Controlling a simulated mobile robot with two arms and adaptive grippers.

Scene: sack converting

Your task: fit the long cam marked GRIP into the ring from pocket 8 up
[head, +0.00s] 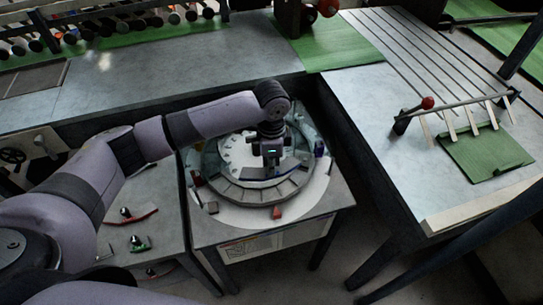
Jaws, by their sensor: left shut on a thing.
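The ring (228,192) lies on a round pale plate on a small table, with segmented pockets around it. My left gripper (270,160) points down over the inner far-right part of the ring. It is shut on a dark, bluish long piece (256,173), which seems to be the long cam; the gripper partly hides it. No GRIP marking or pocket number can be read at this size. I cannot tell whether the piece touches the ring. My right gripper is not in view.
A red block (277,212) sits at the plate's near edge and a blue one (319,149) at its right. A side table at left holds a red curved piece (130,216) and a green piece (138,244). A bench with a red-knobbed lever (427,103) stands at right.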

